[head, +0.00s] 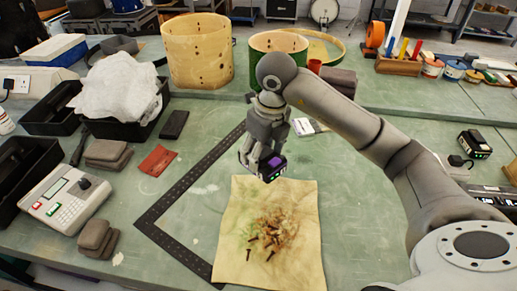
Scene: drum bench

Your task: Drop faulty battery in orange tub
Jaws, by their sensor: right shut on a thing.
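My right gripper (259,160) is shut on a dark battery (273,169) with a purple patch and small green lights. It holds the battery above the far edge of a stained yellowish sheet. A second dark battery-like block (474,145) with green lights stands on the bench at the right. No clear orange tub shows; the row of small round tubs at the back right includes one with an orange-red side (432,68). A small orange-red cup (314,66) also stands behind my arm. My left gripper is out of view.
The sheet (240,255) carries rusty screws and debris, beside a black metal square (180,241). Drum shells (197,58) stand at the back. Black trays (22,170), a white cloth (118,84) and a keypad box (65,199) crowd the left.

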